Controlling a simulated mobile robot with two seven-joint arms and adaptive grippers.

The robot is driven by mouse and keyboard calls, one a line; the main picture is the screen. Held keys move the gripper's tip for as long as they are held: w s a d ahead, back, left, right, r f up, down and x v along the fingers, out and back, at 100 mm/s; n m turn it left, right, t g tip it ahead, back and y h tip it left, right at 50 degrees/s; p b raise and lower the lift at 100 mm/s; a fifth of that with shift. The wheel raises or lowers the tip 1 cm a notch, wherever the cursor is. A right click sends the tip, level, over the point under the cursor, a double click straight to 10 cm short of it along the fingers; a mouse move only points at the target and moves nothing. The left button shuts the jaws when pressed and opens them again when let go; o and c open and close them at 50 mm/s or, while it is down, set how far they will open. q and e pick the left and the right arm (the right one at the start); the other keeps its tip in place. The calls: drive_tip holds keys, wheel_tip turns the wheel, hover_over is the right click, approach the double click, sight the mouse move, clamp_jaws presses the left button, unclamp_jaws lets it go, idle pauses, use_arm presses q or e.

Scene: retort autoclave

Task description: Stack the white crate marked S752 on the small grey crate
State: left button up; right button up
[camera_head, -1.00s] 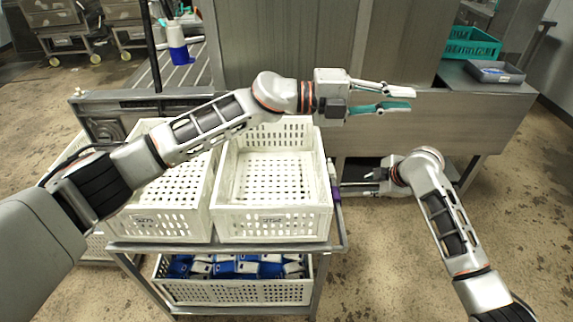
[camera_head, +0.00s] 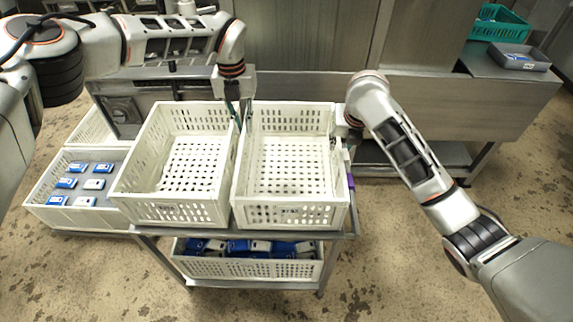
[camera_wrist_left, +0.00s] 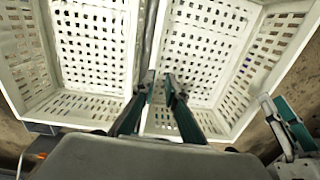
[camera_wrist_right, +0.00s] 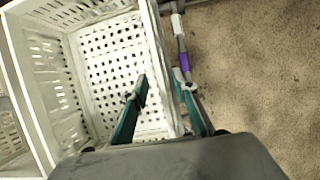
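Two white perforated crates stand side by side on a cart, a left one (camera_head: 172,212) and a right one (camera_head: 292,214). Each has a small front label; the right one seems to read S752, but it is too small to be sure. Both look empty. My left gripper (camera_head: 238,112) points down at the adjoining walls; its open fingers (camera_wrist_left: 159,80) straddle the right crate's left wall. My right gripper (camera_head: 343,128) is at that crate's right wall, one open finger inside and one outside (camera_wrist_right: 161,84). The small grey crate (camera_head: 519,57) sits on the bench at the back right.
A teal crate (camera_head: 500,24) stands behind the grey crate on the steel bench (camera_head: 455,100). A white crate with blue-and-white packs (camera_head: 75,222) is at left. Another with packs is on the cart's lower shelf (camera_head: 250,268). The floor at right is clear.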

sight(244, 154)
use_arm(q)
drive_tip(key=shift+a+f, duration=0.15)
drive_tip(key=shift+a, duration=0.55)
use_arm(e)
drive_tip(key=shift+s+a, duration=0.1)
drive_tip(key=shift+s, duration=0.05)
